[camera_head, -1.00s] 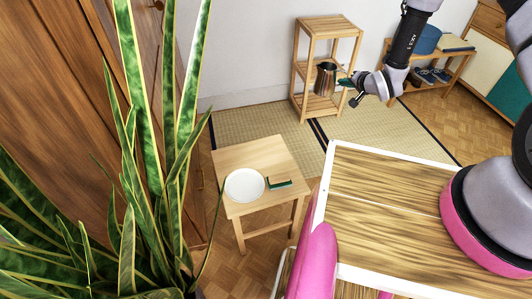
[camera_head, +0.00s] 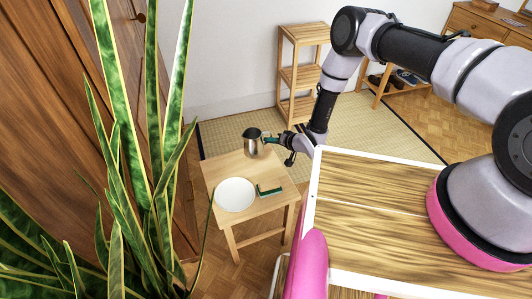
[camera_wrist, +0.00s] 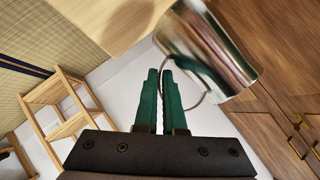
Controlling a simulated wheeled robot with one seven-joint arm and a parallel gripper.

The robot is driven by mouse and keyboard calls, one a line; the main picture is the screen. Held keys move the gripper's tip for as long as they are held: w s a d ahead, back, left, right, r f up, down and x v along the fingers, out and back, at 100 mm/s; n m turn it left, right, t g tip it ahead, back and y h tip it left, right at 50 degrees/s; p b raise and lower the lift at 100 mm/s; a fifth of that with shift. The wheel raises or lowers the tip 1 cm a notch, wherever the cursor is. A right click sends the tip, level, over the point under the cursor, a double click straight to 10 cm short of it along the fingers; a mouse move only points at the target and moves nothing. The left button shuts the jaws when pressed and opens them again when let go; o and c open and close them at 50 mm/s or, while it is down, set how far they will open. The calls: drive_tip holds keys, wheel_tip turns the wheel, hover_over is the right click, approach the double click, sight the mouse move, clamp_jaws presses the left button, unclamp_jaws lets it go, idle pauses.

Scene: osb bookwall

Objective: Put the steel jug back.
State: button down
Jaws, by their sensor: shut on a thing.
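The steel jug (camera_head: 253,143) is upright at the back edge of the small wooden table (camera_head: 222,169) in the head view. I cannot tell whether its base touches the tabletop. My gripper (camera_head: 271,140) is to the right of the jug, with its green fingers shut on the jug's handle. In the wrist view the shiny jug (camera_wrist: 212,50) is at the upper right, and its thin handle loop passes between the fingers (camera_wrist: 160,85). The table's edge (camera_wrist: 115,22) shows at the top of the wrist view.
On the table are a white plate (camera_head: 235,194) and a green sponge-like block (camera_head: 270,190). A wooden shelf rack (camera_head: 300,74) stands empty behind. A tall plant (camera_head: 125,170) and a wooden cabinet (camera_head: 60,60) are at the left. A striped wood-topped surface (camera_head: 370,215) is at the right.

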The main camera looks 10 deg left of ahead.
drive_tip(key=shift+w+f, duration=0.1)
drive_tip(key=shift+f, duration=2.7)
drive_tip(key=c, duration=1)
unclamp_jaws()
drive_tip(key=v, duration=1.2)
